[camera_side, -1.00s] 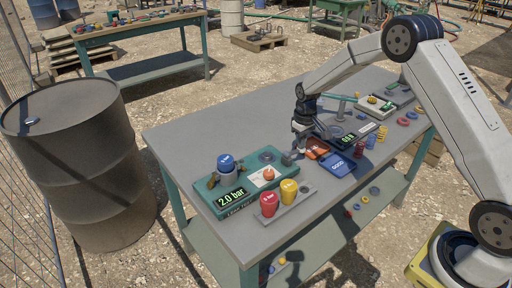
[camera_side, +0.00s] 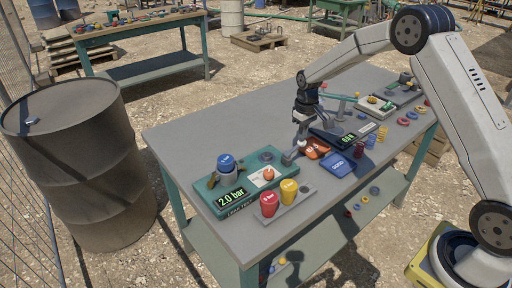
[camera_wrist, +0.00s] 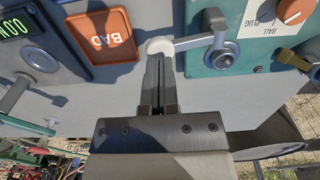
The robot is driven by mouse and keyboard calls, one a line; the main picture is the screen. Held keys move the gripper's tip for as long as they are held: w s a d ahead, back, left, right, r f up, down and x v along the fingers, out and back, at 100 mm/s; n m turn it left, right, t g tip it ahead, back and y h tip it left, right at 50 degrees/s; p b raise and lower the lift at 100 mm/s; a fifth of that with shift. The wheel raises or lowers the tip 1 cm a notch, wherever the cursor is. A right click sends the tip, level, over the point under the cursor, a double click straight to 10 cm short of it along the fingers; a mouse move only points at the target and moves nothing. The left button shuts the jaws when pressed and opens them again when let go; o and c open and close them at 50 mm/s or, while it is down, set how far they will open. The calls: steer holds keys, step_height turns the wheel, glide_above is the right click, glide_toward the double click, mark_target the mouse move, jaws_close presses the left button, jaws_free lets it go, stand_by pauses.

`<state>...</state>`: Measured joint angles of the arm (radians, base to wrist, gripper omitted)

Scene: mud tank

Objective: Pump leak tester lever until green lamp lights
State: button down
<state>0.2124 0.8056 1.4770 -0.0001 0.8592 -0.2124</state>
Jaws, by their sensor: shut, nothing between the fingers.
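The teal leak tester (camera_side: 205,203) sits at the table's near left end, its display (camera_side: 232,197) reading 2.0 bar. It carries a blue-capped part (camera_side: 226,163) and an orange knob (camera_side: 268,174). Its lever (camera_wrist: 195,43) runs from a round pivot to a pale ball knob (camera_wrist: 160,46) in the wrist view. My gripper (camera_wrist: 160,62) is shut and empty, its fingertips right at the ball knob; I cannot tell whether they touch it. In the side view my gripper (camera_side: 299,143) is low at the tester's right end. I cannot make out a lit green lamp.
Red (camera_side: 269,204) and yellow (camera_side: 289,191) cups stand in front. The table's back left (camera_side: 215,130) is clear.

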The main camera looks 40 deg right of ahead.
mark_target(302, 142)
steer(key=shift+f, duration=1.8)
steer(key=shift+r, duration=1.85)
